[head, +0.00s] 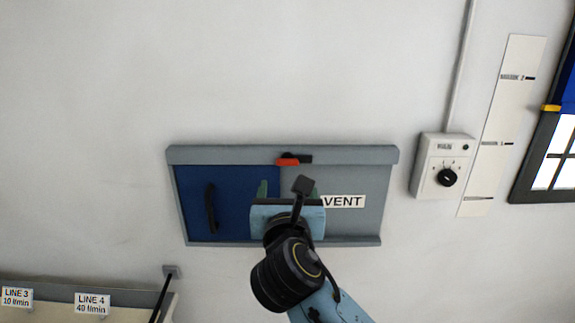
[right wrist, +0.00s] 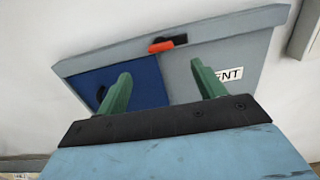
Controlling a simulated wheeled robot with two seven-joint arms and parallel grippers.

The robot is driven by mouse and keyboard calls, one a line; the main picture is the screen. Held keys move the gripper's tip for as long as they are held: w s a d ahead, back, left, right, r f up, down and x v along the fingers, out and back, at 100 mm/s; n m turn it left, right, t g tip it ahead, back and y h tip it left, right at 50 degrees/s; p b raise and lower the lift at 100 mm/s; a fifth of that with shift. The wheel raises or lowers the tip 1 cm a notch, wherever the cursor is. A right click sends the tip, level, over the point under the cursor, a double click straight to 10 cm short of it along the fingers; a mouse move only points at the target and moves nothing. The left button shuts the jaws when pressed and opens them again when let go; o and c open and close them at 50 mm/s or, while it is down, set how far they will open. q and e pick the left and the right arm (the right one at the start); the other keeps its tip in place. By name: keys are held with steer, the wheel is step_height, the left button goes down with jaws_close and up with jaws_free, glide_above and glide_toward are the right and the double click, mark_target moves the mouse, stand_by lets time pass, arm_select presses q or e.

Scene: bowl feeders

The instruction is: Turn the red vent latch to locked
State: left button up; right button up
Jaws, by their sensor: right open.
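The red vent latch (head: 287,161) sits on the top rail of the vent frame, lying roughly along the rail, with a black part at its right end. It also shows in the right wrist view (right wrist: 161,46), beyond my fingers. My right gripper (head: 289,188) is in front of the vent, below the latch and apart from it. Its two green fingers (right wrist: 157,87) are spread with nothing between them. The blue vent door (head: 228,205) with a black handle (head: 210,208) covers the left part of the frame. My left gripper is not in view.
The grey vent panel (head: 362,220) carries a VENT label (head: 343,202). A white control box (head: 442,166) with a black knob is on the wall to the right. A bin (head: 60,295) with LINE labels stands at lower left. The wall above the vent is clear.

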mark_target(287, 163)
steer(key=w, duration=1.1)
steer(key=shift+w, duration=0.1)
steer(key=shift+f, duration=0.1)
steer(key=c, duration=1)
